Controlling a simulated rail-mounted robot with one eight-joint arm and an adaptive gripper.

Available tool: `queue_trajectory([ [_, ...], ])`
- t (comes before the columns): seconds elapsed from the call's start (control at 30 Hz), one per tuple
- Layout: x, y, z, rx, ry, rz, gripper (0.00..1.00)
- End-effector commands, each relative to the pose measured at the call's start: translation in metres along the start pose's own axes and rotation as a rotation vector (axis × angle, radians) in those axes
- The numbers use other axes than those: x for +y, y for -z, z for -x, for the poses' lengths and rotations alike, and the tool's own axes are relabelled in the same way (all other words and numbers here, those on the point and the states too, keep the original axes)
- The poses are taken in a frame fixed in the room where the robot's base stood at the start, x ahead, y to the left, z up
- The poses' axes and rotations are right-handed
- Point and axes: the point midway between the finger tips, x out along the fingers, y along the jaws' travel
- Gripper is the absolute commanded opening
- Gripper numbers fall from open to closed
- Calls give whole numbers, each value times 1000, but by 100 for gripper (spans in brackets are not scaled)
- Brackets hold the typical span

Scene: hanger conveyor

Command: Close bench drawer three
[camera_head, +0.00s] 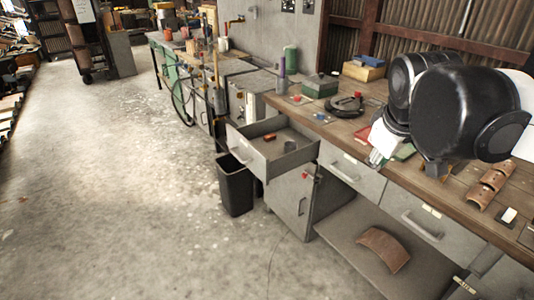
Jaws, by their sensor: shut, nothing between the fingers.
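One grey bench drawer (273,154) is pulled out at the left end of the bench. It holds a small red item and other small objects. Two more grey drawer fronts, the middle one (350,171) and the right one (422,219), sit in line under the bench top (330,125) and look closed. I cannot read which drawer is number three. My gripper (374,160) is shut and empty. It appears above the front edge of the bench, right of the open drawer and apart from it. My arm hides part of the bench top behind it.
A black bin (235,186) stands on the floor below the open drawer. A green box (320,86), a round black object (345,105) and brown curved pieces (488,186) lie on the bench. A curved brown plate (383,249) lies on the lower shelf. The floor at left is clear.

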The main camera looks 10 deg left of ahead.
Motion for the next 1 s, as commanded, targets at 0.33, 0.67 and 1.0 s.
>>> queue_trajectory([
  [0.33, -4, 120, -48, -74, 42, 450, 0],
  [0.67, -43, 223, -114, -139, 87, 869, 0],
  [1.0, -120, 308, -196, -203, 142, 1295, 0],
])
